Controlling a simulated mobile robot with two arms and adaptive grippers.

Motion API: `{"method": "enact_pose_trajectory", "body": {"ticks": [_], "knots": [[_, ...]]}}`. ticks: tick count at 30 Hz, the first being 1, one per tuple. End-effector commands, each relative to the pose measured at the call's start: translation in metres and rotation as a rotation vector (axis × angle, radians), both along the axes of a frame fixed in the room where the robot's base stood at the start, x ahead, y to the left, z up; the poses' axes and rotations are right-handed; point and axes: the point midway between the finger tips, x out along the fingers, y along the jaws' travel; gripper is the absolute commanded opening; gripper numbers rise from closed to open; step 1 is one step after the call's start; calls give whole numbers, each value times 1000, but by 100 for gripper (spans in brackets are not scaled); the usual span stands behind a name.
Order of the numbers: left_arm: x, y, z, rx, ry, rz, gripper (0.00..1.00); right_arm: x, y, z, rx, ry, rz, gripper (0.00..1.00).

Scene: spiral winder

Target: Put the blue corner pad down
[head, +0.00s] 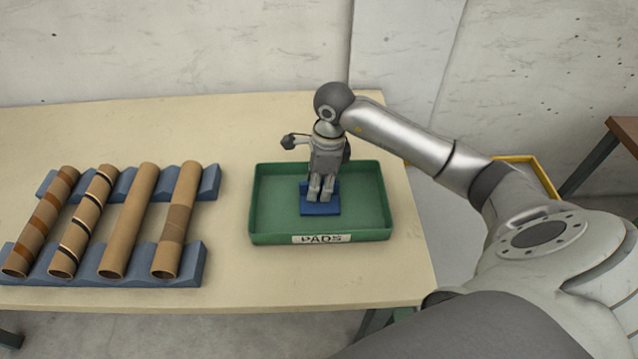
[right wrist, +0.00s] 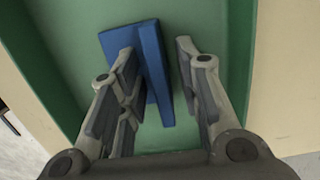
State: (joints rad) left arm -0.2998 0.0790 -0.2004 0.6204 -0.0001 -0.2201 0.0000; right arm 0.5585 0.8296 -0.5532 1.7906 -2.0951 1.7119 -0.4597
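The blue corner pad (head: 320,209) lies in the green tray (head: 262,215), near its middle, and looks to be on the tray floor. My right gripper (head: 321,192) points down over it. In the right wrist view, the pad's raised flange (right wrist: 154,72) stands between the two fingers of the right gripper (right wrist: 157,52). A gap shows between the flange and the right-hand finger; the left-hand finger lies over the pad's flat part. Whether that finger touches the pad I cannot tell. The gripper is open. My left gripper is not in view.
The tray front carries a "PADS" label (head: 321,239). Left of the tray, several brown tubes (head: 127,220) lie on blue cradles (head: 165,276). The table (head: 235,125) is clear behind and between them. A yellow-edged container (head: 530,160) stands right of the table, behind my right arm.

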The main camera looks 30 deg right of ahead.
Motion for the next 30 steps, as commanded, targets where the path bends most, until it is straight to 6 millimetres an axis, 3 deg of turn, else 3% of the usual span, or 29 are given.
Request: {"method": "enact_pose_trajectory", "body": {"ticks": [15,21,30], "knots": [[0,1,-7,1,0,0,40,-5,-11,101,-1,-7,-1,32],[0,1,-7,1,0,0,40,-6,-12,116,-1,-4,0,32],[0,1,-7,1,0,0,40,-7,-12,117,0,-2,0,32]]}}
